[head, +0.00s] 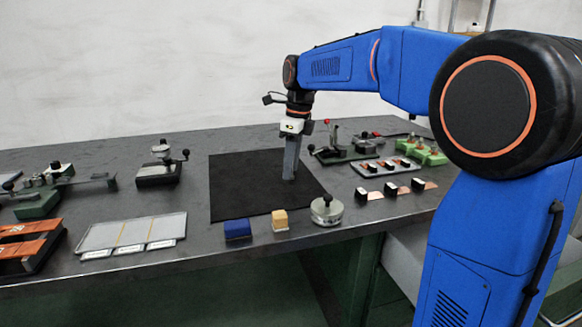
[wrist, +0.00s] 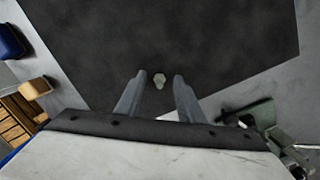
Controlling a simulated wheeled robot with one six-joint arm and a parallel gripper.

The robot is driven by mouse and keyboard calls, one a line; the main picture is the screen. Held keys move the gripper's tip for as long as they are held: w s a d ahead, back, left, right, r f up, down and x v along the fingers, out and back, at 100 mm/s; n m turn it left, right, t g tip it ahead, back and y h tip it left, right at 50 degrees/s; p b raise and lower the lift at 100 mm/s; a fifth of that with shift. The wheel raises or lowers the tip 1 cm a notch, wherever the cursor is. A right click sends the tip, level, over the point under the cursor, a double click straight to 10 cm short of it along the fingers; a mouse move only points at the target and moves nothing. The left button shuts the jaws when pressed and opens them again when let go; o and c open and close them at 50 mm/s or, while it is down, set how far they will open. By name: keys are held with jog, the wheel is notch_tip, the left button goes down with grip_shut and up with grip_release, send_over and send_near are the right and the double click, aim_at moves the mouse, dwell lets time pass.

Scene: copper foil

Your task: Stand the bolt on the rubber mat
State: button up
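The black rubber mat (head: 243,185) lies flat in the middle of the bench; it fills much of the wrist view (wrist: 200,40). A small pale grey-green bolt (wrist: 159,79) shows on the mat in the wrist view. Its hexagonal end faces the camera and it looks upright, though its foot is too small to make out. My gripper (head: 289,178) points down over the mat's right part. In the wrist view its fingers (wrist: 158,82) are apart, with the bolt between their tips and a gap on each side. The bolt cannot be made out in the head view.
A blue block (head: 237,229), a yellow block (head: 280,220) and a round knobbed metal piece (head: 326,211) stand along the mat's front edge. A pale labelled tray (head: 133,234) lies to the left. Black-ended pieces and green fixtures (head: 424,153) stand to the right. The mat's left half is clear.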

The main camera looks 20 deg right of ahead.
notch_tip(320, 180, up, 12)
jog(key=d, duration=0.1)
jog(key=shift+s, duration=0.35)
jog(key=shift+d+f, duration=0.1)
jog(key=shift+f, duration=0.05)
